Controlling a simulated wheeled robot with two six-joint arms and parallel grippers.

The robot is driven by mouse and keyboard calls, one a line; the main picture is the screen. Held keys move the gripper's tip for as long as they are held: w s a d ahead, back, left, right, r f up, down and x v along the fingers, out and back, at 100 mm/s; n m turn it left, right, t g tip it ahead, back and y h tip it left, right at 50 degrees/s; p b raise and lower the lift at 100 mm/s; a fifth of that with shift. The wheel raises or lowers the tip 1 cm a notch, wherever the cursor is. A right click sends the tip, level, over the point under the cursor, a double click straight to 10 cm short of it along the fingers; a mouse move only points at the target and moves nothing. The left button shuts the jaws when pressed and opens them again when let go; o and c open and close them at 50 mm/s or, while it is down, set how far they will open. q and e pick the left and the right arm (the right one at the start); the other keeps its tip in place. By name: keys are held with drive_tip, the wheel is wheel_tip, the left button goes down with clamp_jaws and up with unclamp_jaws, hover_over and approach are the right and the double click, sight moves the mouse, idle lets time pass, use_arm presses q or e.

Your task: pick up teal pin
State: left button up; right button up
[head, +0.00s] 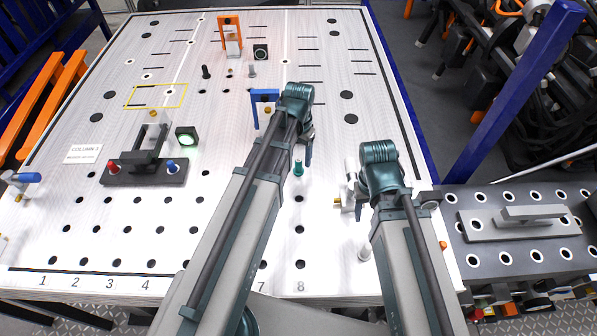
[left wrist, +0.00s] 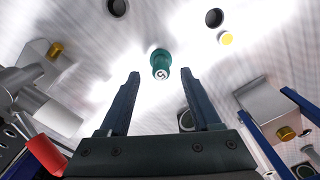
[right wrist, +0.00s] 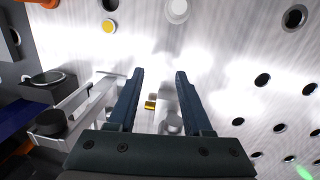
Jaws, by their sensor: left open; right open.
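The teal pin (head: 298,168) stands upright on the white board, close beside my left gripper. In the left wrist view the teal pin (left wrist: 160,64) shows its top, with a small mark, ahead of my open left gripper (left wrist: 160,73). It lies roughly in line with the gap, and the fingers do not appear to touch it. In the head view my left gripper's fingers are partly hidden by the arm. My right gripper (right wrist: 160,72) is open and empty. It hangs over the board's right side, by a silver fixture (head: 347,188).
A black block with a red pin (head: 113,166) and a blue pin (head: 172,166) stands at left. A blue bracket (head: 265,96) and an orange bracket (head: 230,34) stand further back. A pale pin (head: 365,252) stands near the right arm. A dark perforated bench (head: 480,258) adjoins at right.

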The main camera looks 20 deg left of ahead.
sight(299, 160)
use_arm(q)
wheel_tip(299, 160, down, 4)
drive_tip(key=b, duration=0.3)
use_arm(e)
wheel_tip(299, 160, down, 4)
use_arm(q)
drive_tip(key=shift+r, duration=0.15)
drive_tip(key=shift+c, duration=0.2)
use_arm(e)
drive_tip(key=shift+r, duration=0.1)
use_arm(q)
clamp_jaws()
